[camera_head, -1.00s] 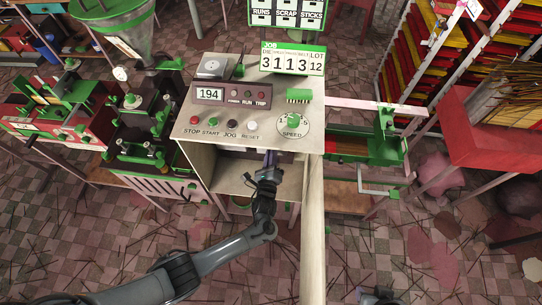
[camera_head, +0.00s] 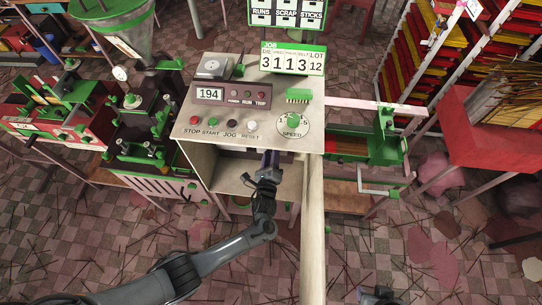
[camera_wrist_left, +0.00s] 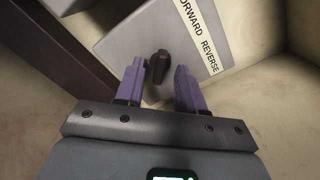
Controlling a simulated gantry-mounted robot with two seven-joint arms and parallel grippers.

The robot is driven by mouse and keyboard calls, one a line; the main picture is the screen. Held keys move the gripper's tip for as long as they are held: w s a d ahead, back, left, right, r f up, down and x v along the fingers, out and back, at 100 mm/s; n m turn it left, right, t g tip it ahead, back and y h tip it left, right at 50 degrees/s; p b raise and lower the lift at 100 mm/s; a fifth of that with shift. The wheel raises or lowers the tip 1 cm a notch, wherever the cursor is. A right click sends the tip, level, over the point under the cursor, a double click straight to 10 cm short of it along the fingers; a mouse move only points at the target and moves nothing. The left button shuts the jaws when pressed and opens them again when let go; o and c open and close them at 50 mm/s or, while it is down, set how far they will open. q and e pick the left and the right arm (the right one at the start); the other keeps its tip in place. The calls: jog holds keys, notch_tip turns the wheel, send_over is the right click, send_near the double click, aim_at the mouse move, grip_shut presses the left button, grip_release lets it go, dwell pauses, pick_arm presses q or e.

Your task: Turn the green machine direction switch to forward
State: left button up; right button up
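The direction switch shows in the left wrist view as a small black knob (camera_wrist_left: 158,65) on a grey box (camera_wrist_left: 150,35). A white label (camera_wrist_left: 203,38) beside it reads FORWARD (partly cut off) and REVERSE. My left gripper (camera_wrist_left: 158,78) is open, its two purple fingers on either side of the knob, with gaps visible; I cannot tell contact. In the head view the left gripper (camera_head: 271,158) reaches into the open cabinet (camera_head: 197,160) under the control panel (camera_head: 220,130). The switch is hidden there. My right gripper's fingers do not show.
The panel top overhangs the gripper and carries buttons, a green speed knob (camera_head: 293,120) and a 194 display (camera_head: 208,94). Cabinet walls stand close on both sides. A green extruder part (camera_head: 380,145) is at the right. A dark part of mine (camera_head: 378,296) shows at the bottom edge.

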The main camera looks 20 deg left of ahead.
pick_arm(q)
jog(key=p+v, duration=0.2)
jog(key=v, duration=0.8)
jog(key=shift+s, duration=0.4)
